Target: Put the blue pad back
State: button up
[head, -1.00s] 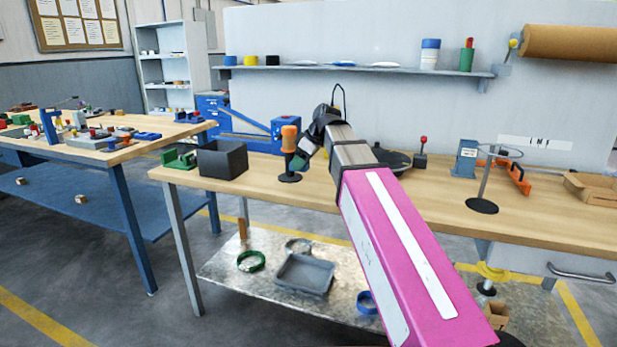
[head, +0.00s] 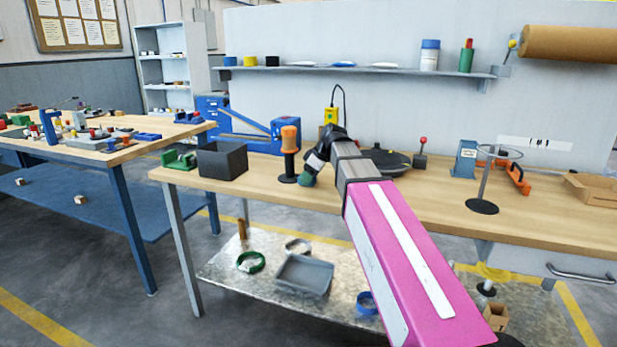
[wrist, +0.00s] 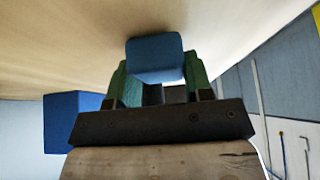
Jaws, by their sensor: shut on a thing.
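The blue pad (wrist: 155,58) is held between the green fingers of my gripper (wrist: 157,82) in the wrist view, close to the wooden surface. My gripper is shut on it. In the head view, my gripper (head: 306,178) is low over the wooden bench top (head: 240,190), just right of the orange-topped black stand. The pad cannot be made out in the head view. I cannot tell whether it touches the bench.
An orange-topped stand (head: 289,150) is close left of my gripper. A dark open box (head: 222,161) is further left. A blue box (head: 285,130) stands behind, a yellow device (head: 330,116) beside it. A round dark plate (head: 388,162) is behind my arm. Bench front is clear.

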jog(key=o, duration=0.9)
jog(key=shift+f, duration=0.1)
jog(key=v, duration=1.2)
